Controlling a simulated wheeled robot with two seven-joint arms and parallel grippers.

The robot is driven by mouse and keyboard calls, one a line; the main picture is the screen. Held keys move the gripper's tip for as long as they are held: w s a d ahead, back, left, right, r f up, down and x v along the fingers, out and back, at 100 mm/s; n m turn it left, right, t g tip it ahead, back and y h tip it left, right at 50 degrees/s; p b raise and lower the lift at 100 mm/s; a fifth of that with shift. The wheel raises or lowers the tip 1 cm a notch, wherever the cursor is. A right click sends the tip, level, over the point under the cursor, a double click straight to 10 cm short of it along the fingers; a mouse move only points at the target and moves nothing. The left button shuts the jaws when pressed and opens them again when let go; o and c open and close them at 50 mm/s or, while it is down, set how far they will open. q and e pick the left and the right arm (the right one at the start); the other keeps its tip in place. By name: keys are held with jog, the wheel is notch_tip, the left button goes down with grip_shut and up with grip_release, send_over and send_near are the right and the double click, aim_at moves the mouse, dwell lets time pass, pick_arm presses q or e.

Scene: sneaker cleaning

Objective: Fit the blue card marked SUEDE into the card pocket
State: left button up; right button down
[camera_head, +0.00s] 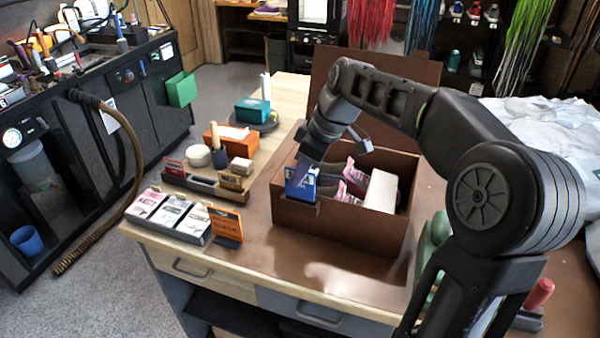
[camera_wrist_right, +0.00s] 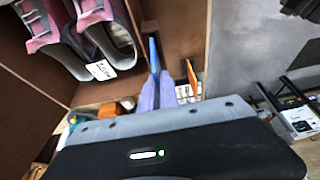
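The blue card (camera_head: 300,182) stands about upright at the left front corner of the brown box (camera_head: 335,228), with its printed face towards the head camera. Its lettering is too small to read. My right gripper (camera_head: 314,152) is above the card. In the right wrist view its fingers (camera_wrist_right: 158,92) are close together around the card, which shows edge-on as a thin blue strip (camera_wrist_right: 154,54). The card's lower edge is by the box's outer wall; I cannot tell whether it is inside a pocket. My left gripper is out of view.
Pink-and-grey sneakers (camera_head: 347,184) and a white block (camera_head: 381,191) are in the box. An orange card (camera_head: 225,224) stands left of it, beside a tray of printed cards (camera_head: 170,214). An organiser with small signs (camera_head: 203,183) is behind. The tabletop front (camera_head: 340,282) is clear.

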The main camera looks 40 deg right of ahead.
aim_at(294, 196)
jog(key=shift+f+b, duration=1.2)
jog(key=shift+f, duration=0.35)
jog(key=c, duration=1.5)
grip_release()
jog(key=shift+c, duration=0.2)
jog(key=shift+s+d+r, duration=0.1)
jog(key=shift+d+r, duration=0.05)
jog(key=shift+r, duration=0.2)
jog(key=v, duration=0.7)
jog(key=shift+s+b, duration=0.1)
jog(key=shift+b, duration=0.2)
